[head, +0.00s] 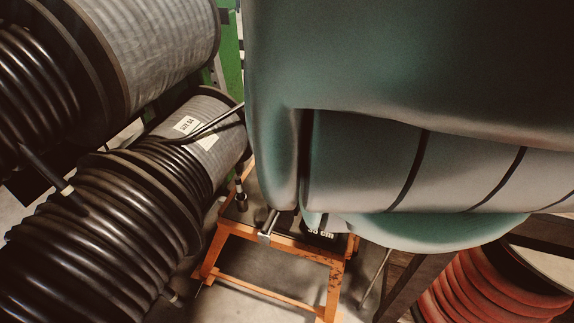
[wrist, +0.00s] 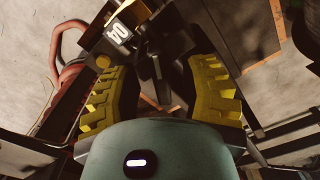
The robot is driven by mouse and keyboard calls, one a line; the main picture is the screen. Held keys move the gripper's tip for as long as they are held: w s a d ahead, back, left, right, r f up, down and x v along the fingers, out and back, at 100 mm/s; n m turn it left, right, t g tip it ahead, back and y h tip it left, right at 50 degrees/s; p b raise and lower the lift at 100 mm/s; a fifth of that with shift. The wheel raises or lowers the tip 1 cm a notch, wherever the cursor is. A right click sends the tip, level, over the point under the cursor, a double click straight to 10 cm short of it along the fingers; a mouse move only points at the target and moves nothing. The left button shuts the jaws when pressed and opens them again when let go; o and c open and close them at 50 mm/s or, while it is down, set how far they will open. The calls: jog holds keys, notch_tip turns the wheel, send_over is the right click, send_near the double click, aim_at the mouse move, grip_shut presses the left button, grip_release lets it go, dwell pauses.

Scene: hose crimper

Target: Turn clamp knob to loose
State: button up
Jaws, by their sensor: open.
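My gripper (wrist: 161,68) shows in the wrist view with its two yellow ridged fingers wide apart. A dark, angular part (wrist: 163,62) lies between and beyond the fingertips; it could be the clamp knob, but it is too dark to be sure. No contact between it and either finger can be made out. In the head view my teal arm covers the middle and right, so the gripper is hidden there and I cannot pick out a clamp knob.
In the head view an orange stand (head: 282,243) with a dark top stands low in the middle. Big reels of black hose (head: 105,225) fill the left side. A red hose coil (head: 490,290) sits at the lower right. Concrete floor shows under the stand.

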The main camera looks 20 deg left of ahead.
dwell(0.3)
grip_shut()
dwell(0.3)
